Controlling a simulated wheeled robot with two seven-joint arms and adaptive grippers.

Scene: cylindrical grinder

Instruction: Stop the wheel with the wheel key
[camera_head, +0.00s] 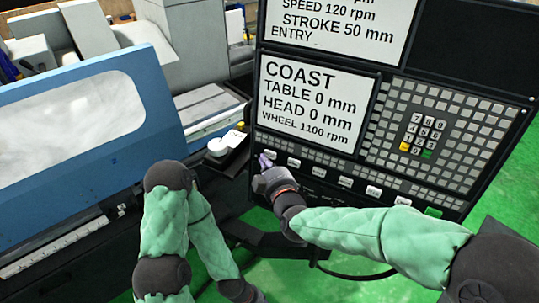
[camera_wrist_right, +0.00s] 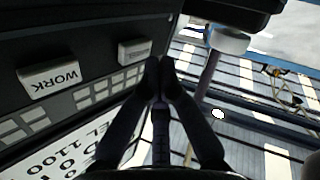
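The control panel (camera_head: 455,140) has a row of white keys below its screen (camera_head: 315,100). The screen reads COAST, TABLE 0 mm, HEAD 0 mm, WHEEL 1100 rpm. My right gripper (camera_head: 264,160) is at the left end of this row and partly covers it. In the right wrist view its fingers (camera_wrist_right: 160,66) are together and empty, with the tips beside a white key (camera_wrist_right: 134,51) whose label I cannot read; I cannot tell whether they touch. The neighbouring key reads WORK (camera_wrist_right: 48,78). I cannot make out which key is the wheel key. My left gripper does not show.
A blue machine guard with a window (camera_head: 85,115) stands at the left. A small dark shelf with a white round object (camera_head: 218,147) is left of the panel. More keys and a green key (camera_head: 433,212) continue to the right.

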